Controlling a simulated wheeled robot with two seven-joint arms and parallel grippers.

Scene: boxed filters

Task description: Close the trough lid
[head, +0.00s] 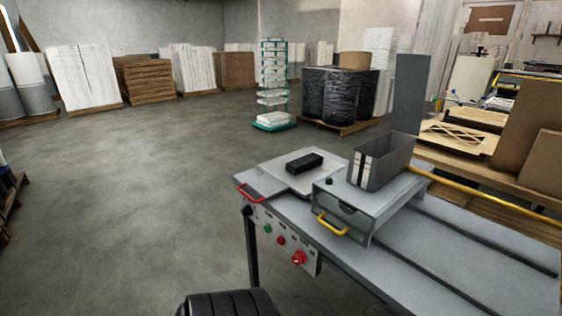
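The trough (370,172) is a grey open-topped box with white and black stripes on its near end. It stands on a raised grey housing on the workbench. Its lid (410,95) is a flat grey panel standing upright at the trough's far right end, so the trough is open. The inside of the trough is only partly visible, and I cannot tell what lies in it.
The grey workbench (440,262) carries a black block (304,163) on a light plate, left of the trough. A yellow handle (333,228), a red handle (252,195) and a button panel (283,240) are along its front. A yellow rail (495,204) runs behind. The floor at left is clear.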

